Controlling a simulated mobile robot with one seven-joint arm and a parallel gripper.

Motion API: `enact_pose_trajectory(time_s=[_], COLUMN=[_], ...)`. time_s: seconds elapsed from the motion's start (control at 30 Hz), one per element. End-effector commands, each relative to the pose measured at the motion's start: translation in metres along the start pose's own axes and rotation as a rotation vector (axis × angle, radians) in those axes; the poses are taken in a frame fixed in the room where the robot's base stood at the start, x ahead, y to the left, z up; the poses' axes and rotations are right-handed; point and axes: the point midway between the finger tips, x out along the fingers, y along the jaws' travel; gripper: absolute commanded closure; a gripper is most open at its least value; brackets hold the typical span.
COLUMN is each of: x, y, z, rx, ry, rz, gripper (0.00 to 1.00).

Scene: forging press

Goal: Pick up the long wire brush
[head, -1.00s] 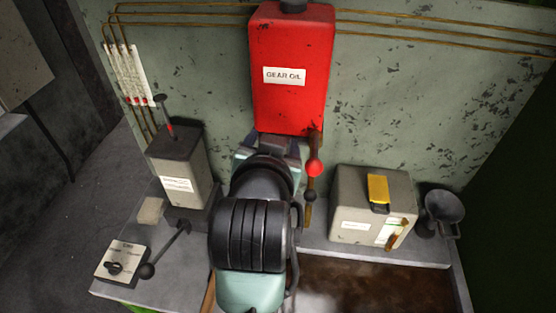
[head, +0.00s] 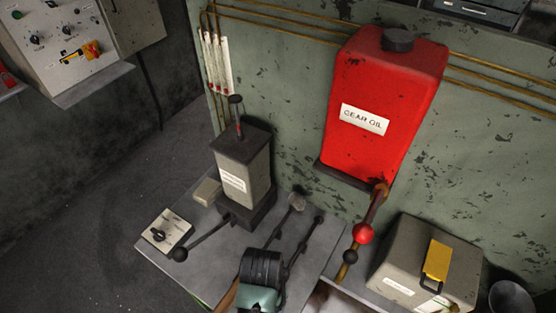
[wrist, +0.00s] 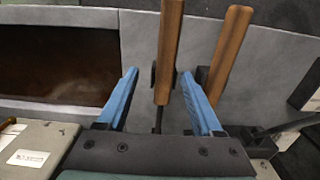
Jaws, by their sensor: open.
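My gripper (wrist: 157,74) shows in the wrist view with two blue fingers spread apart, open. A long wooden handle (wrist: 170,45) runs upright in the picture between the fingertips, nearer the right one. A thin dark rod shows below its lower end. A second wooden handle (wrist: 228,52) slants just right of the right finger. No bristles show, so I cannot tell which handle is the long wire brush's. In the head view a wooden strip (head: 226,297) shows left of my arm at the bottom edge. My fingers are hidden there.
A red gear oil tank (head: 385,100) hangs on the wall above a red-knobbed lever (head: 363,234). A grey box with a yellow part (head: 405,258) stands right. A grey post (head: 243,170), a switch box (head: 164,232) and a ball-ended lever (head: 180,254) stand left on the bench.

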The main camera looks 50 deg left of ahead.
Motion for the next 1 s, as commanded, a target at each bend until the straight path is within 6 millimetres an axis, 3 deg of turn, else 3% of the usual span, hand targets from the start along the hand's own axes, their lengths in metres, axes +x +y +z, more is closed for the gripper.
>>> enact_pose_trajectory(time_s=[0.47,0.77,1.0], x=[0.05,0.054,0.054], y=[-0.007,-0.007,-0.007], z=[0.006,0.005,0.005], rx=[-0.001,-0.001,-0.001], ry=[-0.001,0.002,0.001], rz=[0.001,-0.001,0.0], gripper=[0.32,0.32,0.76])
